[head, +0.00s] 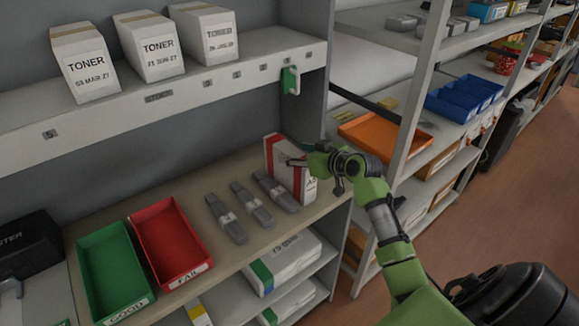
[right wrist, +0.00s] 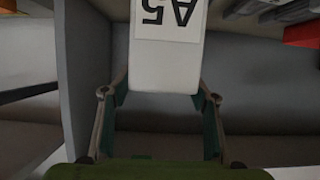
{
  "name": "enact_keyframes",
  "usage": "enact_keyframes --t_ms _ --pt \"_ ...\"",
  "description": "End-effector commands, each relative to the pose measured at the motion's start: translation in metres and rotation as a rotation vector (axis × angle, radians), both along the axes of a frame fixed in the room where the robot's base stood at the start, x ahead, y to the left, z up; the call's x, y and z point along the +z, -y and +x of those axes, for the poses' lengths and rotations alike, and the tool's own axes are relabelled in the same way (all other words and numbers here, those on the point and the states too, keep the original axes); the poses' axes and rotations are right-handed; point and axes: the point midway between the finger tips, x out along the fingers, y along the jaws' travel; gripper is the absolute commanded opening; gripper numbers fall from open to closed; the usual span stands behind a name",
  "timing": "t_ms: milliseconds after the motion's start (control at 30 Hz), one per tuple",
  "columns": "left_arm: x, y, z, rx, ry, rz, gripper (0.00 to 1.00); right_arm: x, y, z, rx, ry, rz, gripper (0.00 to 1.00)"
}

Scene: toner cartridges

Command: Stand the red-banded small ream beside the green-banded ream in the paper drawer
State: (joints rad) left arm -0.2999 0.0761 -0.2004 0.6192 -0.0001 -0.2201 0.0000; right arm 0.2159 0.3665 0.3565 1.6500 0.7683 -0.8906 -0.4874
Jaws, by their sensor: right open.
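The red-banded small ream (head: 279,158) stands upright on the counter shelf, near the shelf unit's right side wall. My right gripper (head: 301,162) is at its right side. In the right wrist view, the ream's white end with an upside-down A5 label (right wrist: 168,50) lies between the tips of my open right gripper (right wrist: 158,96), with a gap visible low down between the fingers. A green-banded white ream (head: 284,262) lies on the lower level under the counter. I cannot tell whether that level is the paper drawer. My left gripper is not in view.
Toner boxes (head: 148,45) stand on the shelf above. A shelf rack with an orange tray (head: 387,137) is at the right.

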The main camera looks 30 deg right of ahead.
Motion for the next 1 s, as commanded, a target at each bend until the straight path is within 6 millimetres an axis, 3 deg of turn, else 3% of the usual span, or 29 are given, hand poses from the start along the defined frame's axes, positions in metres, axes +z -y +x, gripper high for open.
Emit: enact_keyframes --t_ms 100,300,600,633,833,1000 --pt "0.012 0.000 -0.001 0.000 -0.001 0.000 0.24 -0.003 -0.001 0.015 0.000 0.000 0.005 0.54" --pt "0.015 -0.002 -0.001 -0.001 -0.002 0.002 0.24 -0.013 -0.002 0.031 0.000 0.000 0.003 0.54" --pt "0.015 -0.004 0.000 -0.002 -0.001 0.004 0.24 -0.015 -0.002 0.034 0.000 0.000 0.001 0.54" --pt "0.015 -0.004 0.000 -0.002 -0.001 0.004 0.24 -0.015 -0.002 0.034 0.000 0.000 0.001 0.52" --pt "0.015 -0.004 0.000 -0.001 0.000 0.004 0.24 -0.015 -0.002 0.034 0.000 0.000 0.001 0.00" --pt "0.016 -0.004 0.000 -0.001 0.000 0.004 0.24 -0.008 -0.001 0.036 -0.003 0.013 0.000 0.00"
